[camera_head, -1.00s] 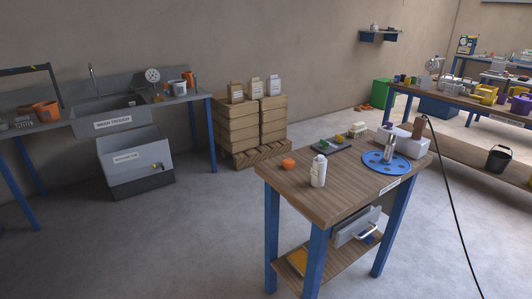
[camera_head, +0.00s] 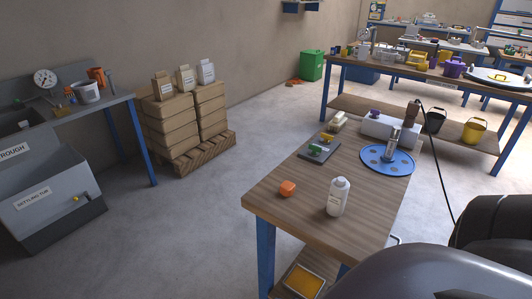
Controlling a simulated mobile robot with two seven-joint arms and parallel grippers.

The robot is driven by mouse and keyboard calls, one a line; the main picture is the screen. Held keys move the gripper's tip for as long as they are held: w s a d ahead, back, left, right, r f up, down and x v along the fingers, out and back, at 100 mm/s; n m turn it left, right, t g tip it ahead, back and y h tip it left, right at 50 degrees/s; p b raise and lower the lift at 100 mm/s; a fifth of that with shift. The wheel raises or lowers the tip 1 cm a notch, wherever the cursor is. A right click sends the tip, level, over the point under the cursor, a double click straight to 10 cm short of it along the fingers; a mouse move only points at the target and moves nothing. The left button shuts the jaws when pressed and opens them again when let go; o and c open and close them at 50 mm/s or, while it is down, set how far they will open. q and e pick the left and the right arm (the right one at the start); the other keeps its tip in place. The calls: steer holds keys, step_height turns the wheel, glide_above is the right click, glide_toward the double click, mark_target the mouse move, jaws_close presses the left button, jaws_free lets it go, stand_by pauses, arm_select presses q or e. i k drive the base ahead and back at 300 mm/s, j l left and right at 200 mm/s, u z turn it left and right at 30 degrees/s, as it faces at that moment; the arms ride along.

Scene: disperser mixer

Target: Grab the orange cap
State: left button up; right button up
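A small orange cap (camera_head: 288,188) sits on the wooden table (camera_head: 262,205), near its left corner. A white bottle (camera_head: 338,197) stands upright to the right of the cap, apart from it; I cannot tell whether its top is open. A dark arm part of mine fills the lower right corner. Neither gripper shows in the head view.
On the same table are a dark tray (camera_head: 318,152) with small green items, a blue round plate with a metal cylinder (camera_head: 388,159), and a white box (camera_head: 392,131). Stacked sacks stand on a pallet (camera_head: 205,152) behind. The floor to the table's left is clear.

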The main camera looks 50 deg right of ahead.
mark_target(287, 188)
steer(key=i+j+z, duration=0.1)
steer(key=i+z, duration=0.3)
steer(key=i+j+z, duration=0.3)
steer(key=i+z, duration=0.15)
steer(key=i+j+z, duration=0.2)
steer(key=z, duration=0.25)
steer(key=i+j+z, duration=0.25)
steer(key=z, duration=0.2)
steer(key=i+j+z, duration=0.15)
steer(key=j+z, duration=0.3)
steer(key=i+j+z, duration=0.1)
steer(key=j+z, duration=1.15)
steer(key=k+j, duration=0.05)
steer(key=j, duration=0.05)
